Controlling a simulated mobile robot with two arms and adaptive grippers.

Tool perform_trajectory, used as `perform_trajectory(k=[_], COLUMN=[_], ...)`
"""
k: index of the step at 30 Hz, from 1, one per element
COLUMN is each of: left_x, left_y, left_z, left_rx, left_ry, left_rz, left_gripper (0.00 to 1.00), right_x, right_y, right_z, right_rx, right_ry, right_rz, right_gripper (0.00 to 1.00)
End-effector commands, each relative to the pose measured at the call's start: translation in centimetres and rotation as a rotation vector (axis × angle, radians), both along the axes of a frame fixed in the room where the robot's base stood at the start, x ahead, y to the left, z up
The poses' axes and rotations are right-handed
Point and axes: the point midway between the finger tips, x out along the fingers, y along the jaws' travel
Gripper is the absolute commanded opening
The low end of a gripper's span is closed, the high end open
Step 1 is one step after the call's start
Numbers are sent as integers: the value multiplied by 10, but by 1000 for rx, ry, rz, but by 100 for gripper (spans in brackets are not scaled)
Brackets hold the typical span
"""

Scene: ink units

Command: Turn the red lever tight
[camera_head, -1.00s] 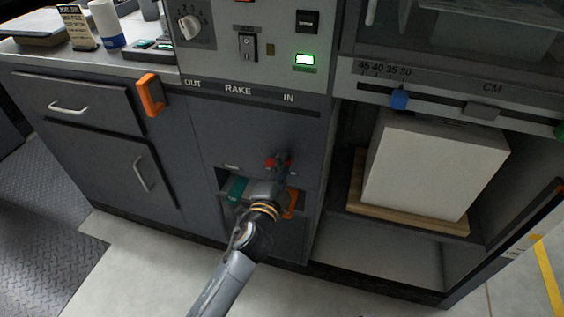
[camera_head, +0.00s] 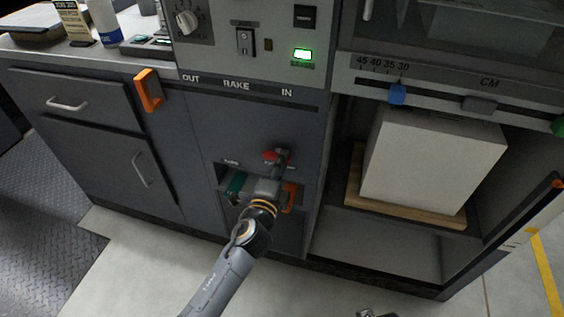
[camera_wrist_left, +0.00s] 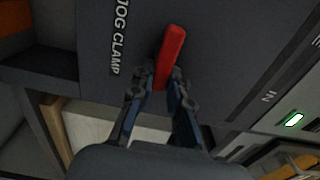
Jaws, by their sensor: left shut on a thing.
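The red lever (camera_head: 269,155) sits on the dark front panel below the RAKE label. In the left wrist view the lever (camera_wrist_left: 171,52) stands out as a red bar beside the words JOG CLAMP, tilted slightly right at its top. My left gripper (camera_head: 281,157) reaches it from below. In the left wrist view its two fingers (camera_wrist_left: 164,82) are shut on the lever's lower part, one on each side. The lever's base is partly hidden by the fingers. A small grey metal piece, perhaps part of my right gripper (camera_head: 374,314), shows at the bottom edge of the head view.
Below the lever is an open recess with a teal part (camera_head: 236,186) and an orange part (camera_head: 290,197). An orange handle (camera_head: 149,90) sticks out at upper left. A white box (camera_head: 432,162) stands on a wooden board (camera_head: 365,205) in the bay at right.

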Motion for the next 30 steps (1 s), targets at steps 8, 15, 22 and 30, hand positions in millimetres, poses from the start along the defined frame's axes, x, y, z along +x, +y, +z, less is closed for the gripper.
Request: perform_trajectory(k=[8, 15, 22, 30], left_x=[1, 0, -13, -66], left_y=[2, 1, 5, 23], left_z=[-2, -1, -1, -2], left_rx=[5, 2, 0, 1], left_ry=[3, 0, 1, 4], left_rz=[4, 2, 1, 2], left_gripper=[37, 40, 40, 40], right_x=[1, 1, 1, 1], right_y=[0, 0, -1, -1], right_z=[0, 0, 0, 0], right_rx=[0, 0, 0, -1], right_ry=[-1, -1, -2, -1], right_rz=[0, 0, -1, -1], right_gripper=[49, 49, 49, 49])
